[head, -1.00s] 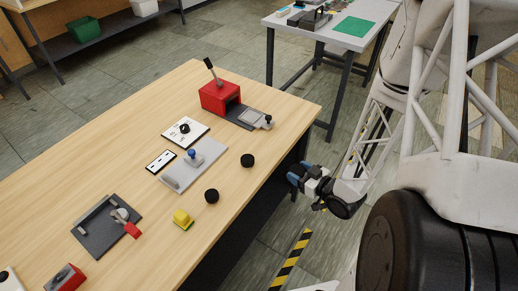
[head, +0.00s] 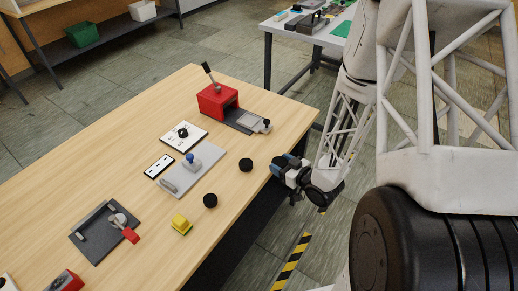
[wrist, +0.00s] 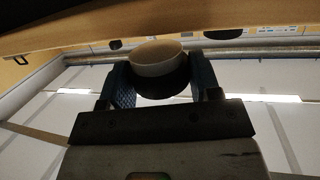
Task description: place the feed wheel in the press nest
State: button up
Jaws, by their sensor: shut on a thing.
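My gripper (head: 279,164) is at the table's right edge, beside a black wheel on the table and apart from it. In the wrist view its two blue fingers (wrist: 160,75) are shut on a round disc, the feed wheel (wrist: 158,57), dark at the side with a paler face. In the head view the held wheel cannot be made out. The red press (head: 217,99) with a black lever stands at the table's far right.
Black wheels lie on the table (head: 110,165), one near the edge (head: 245,165), another nearer (head: 210,200). A grey plate with a blue knob (head: 190,168), a yellow block (head: 181,224) and a dark fixture with a red handle (head: 103,233) stand left of them.

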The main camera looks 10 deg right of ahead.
aim_at(274, 160)
jog(key=shift+r+x, duration=0.2)
jog(key=shift+x, duration=0.9)
jog(key=shift+r+x, duration=0.25)
jog(key=shift+x, duration=0.85)
jog(key=shift+r+x, duration=0.2)
jog(key=shift+x, duration=0.9)
jog(key=shift+w+a, duration=0.15)
jog(key=shift+r+x, duration=0.2)
jog(key=shift+x, duration=0.8)
jog(key=shift+r+x, duration=0.2)
jog(key=shift+x, duration=0.75)
jog(key=shift+f, duration=0.1)
jog(key=shift+f, duration=0.2)
jog(key=o, duration=1)
jog(key=shift+v, duration=3.9)
